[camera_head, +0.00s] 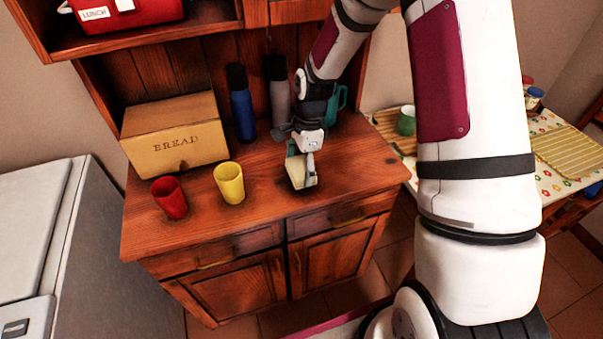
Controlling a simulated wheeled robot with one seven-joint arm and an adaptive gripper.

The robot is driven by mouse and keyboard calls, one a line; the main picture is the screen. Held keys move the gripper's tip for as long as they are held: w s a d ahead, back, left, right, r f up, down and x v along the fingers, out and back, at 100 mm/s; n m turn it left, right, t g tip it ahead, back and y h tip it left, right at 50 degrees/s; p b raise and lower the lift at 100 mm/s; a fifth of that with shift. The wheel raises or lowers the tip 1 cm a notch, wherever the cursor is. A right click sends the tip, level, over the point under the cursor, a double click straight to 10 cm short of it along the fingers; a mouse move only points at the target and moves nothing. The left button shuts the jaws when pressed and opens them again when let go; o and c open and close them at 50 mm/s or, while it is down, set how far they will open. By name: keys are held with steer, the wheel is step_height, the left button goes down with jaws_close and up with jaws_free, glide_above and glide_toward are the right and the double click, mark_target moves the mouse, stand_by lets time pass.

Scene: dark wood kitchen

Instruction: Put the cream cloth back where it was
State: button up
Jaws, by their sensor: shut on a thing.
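The cream cloth (298,172) is a small pale bundle at the right half of the wooden cabinet top (262,202). My gripper (304,155) points down over it and is shut on it. The cloth hangs below the fingers, low over the cabinet top near its front edge; I cannot tell whether it touches the wood. My gripper hides part of the cloth.
A yellow cup (230,184) and a red cup (170,198) stand to the left. A bread box (175,135), a blue bottle (241,105) and a grey bottle (278,98) stand behind. A teal mug (337,100) is behind my gripper. The cabinet top's right end is clear.

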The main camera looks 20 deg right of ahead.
mark_target(303, 167)
steer(key=shift+f, duration=1.45)
steer(key=o, duration=1)
steer(key=shift+f, duration=0.15)
